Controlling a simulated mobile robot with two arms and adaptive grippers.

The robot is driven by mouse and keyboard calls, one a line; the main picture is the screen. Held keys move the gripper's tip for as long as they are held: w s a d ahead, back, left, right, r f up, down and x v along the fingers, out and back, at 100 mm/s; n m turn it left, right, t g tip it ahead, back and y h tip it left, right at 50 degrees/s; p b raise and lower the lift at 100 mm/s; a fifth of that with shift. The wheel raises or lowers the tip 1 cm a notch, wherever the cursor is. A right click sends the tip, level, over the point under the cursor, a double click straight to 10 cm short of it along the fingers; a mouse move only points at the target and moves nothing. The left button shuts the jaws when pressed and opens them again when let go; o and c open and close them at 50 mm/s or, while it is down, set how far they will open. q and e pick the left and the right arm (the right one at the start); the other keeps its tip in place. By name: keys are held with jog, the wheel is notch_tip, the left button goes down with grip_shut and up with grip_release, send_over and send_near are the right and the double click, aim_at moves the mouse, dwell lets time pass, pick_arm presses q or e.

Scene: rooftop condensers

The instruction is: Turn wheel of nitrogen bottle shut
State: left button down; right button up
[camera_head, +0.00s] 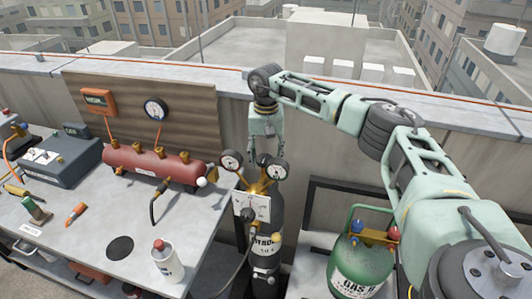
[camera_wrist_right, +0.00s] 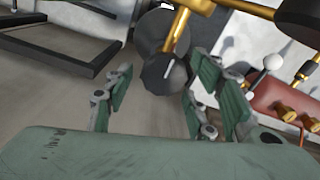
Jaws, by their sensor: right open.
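The nitrogen bottle (camera_head: 265,246) is a dark upright cylinder with a white label, standing beside the bench. Brass fittings and two round gauges, left (camera_head: 231,162) and right (camera_head: 276,170), sit at its top. My right gripper (camera_head: 266,153) points down just above and behind the gauges. In the wrist view, its open green-padded fingers (camera_wrist_right: 158,85) stand either side of a dark faceted knob with a white mark, apparently the wheel (camera_wrist_right: 166,74), below a brass pipe (camera_wrist_right: 178,32). I see no clear contact. My left gripper is out of view.
A grey bench (camera_head: 110,225) on the left carries a red manifold (camera_head: 152,165), a spray can (camera_head: 167,262) and tools. A green gas bottle (camera_head: 358,268) stands right of the nitrogen bottle. The parapet (camera_head: 225,90) runs behind. A hose (camera_head: 238,255) hangs by the bench.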

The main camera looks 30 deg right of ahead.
jog(key=c, duration=1.1)
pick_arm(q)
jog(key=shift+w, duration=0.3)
pick_arm(e)
jog(key=shift+o, duration=0.2)
